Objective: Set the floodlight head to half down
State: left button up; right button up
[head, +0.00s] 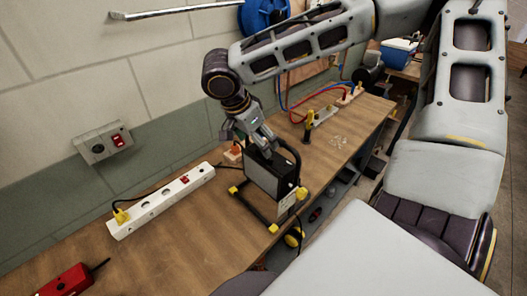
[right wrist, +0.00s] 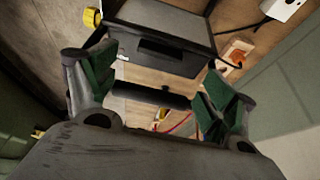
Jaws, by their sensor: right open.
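The floodlight head (head: 272,174) is a dark box in a black tube stand (head: 247,207) with yellow feet, on the wooden bench. Its face looks steeply upright in the head view, but I cannot tell the exact tilt. My right gripper (head: 264,143) comes down from above at the top of the floodlight head. In the right wrist view the right gripper (right wrist: 155,82) is open, its green-padded fingers apart. A black bar (right wrist: 150,96) shows between the fingers, with the floodlight head (right wrist: 160,40) beyond it. I cannot tell whether the fingers touch anything. My left gripper is not in view.
A white power strip (head: 160,202) lies left of the floodlight on the bench (head: 150,258). A red tool (head: 68,280) lies at the front left. A yellow-and-black tool (head: 309,126) stands behind the floodlight. A wall socket box (head: 103,144) is at the left.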

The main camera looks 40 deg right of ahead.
aim_at(269, 167)
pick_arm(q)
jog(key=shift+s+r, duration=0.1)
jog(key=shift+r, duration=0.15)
pick_arm(e)
jog(key=shift+x, duration=3.3)
